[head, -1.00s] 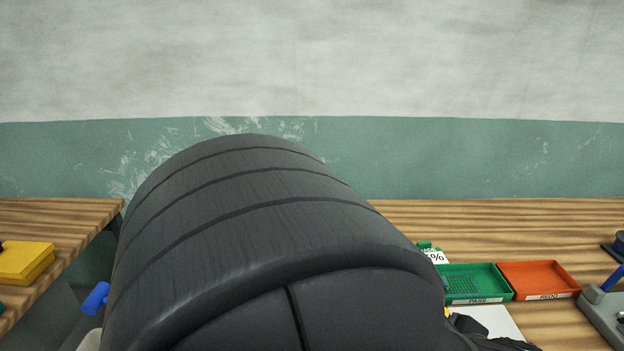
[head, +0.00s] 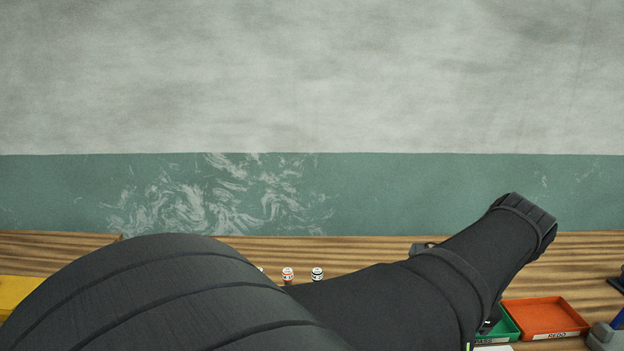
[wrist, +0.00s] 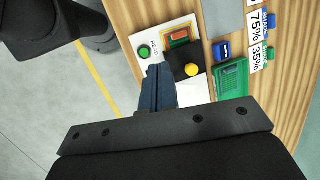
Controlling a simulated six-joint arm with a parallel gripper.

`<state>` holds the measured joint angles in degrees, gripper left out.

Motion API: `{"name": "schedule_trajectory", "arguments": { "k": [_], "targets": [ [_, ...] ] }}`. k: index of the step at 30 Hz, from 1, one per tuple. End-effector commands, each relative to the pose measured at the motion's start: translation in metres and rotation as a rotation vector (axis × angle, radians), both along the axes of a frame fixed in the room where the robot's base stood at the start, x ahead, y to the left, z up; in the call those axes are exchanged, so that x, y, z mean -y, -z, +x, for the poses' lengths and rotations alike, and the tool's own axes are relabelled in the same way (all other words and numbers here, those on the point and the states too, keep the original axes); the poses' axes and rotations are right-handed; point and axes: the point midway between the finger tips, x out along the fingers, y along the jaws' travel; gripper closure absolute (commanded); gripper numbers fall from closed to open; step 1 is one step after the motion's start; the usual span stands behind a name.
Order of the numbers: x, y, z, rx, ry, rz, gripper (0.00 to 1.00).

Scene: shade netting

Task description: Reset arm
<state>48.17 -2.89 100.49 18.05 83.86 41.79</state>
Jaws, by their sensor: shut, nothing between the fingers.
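My gripper (wrist: 158,72) shows in the wrist view with its dark blue fingers together and nothing between them. It hangs over a white panel (wrist: 150,68) at the bench edge; whether it touches the panel cannot be told. The panel has a green button (wrist: 144,51), and a black block with a yellow button (wrist: 192,69) is beside the fingers. In the head view my arm crosses the lower middle and stretches right, and the gripper itself is hidden.
The green PASS tray (head: 508,329), partly hidden by my arm, adjoins the orange REDO tray (head: 545,317). Small labelled bottles (head: 317,274) stand behind my arm. A grey device (head: 604,337) is at far right. Open floor (wrist: 40,100) lies left of the bench in the wrist view.

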Motion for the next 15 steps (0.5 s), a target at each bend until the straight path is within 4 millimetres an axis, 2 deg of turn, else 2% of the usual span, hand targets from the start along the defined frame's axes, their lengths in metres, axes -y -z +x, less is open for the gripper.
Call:
{"name": "schedule_trajectory", "arguments": {
  "k": [12,14,15],
  "targets": [
    [0.006,-0.076,-0.006,-0.194,-0.045,-0.204,1.0],
    [0.007,-0.087,-0.007,-0.215,-0.04,-0.232,1.0],
    [0.007,-0.079,-0.009,-0.223,-0.038,-0.23,1.0]
  ]
}}
